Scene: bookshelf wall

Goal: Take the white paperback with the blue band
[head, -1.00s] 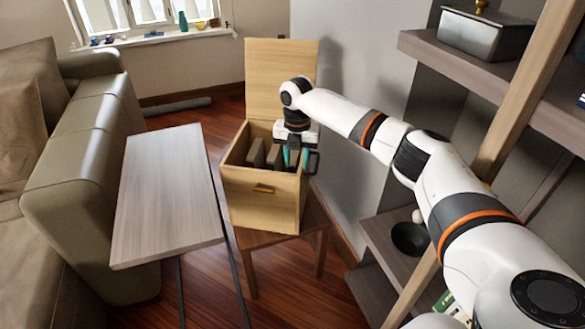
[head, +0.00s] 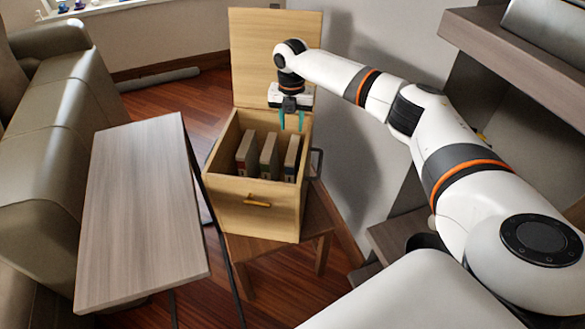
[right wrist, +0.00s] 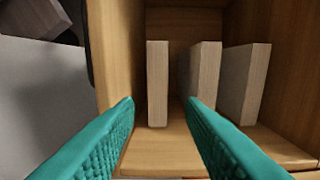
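Three books stand upright side by side in an open wooden box: a left book (head: 246,158), a middle book (head: 269,158) and a right book (head: 291,160). The right one seems to show a pale spine with a dark blue patch, but it is too small to be sure which is the white paperback with the blue band. My right gripper (head: 291,121) is open and empty, above the right book. In the right wrist view, one upright book (right wrist: 157,85) shows between its teal fingers (right wrist: 162,108), with page edges facing up. My left gripper is out of view.
The wooden box (head: 252,222) has its lid (head: 276,50) raised at the back and stands on a small brown table (head: 320,225). A bare grey-wood table (head: 145,210) is to its left, beside a sofa (head: 50,130). Shelves (head: 470,60) stand at right.

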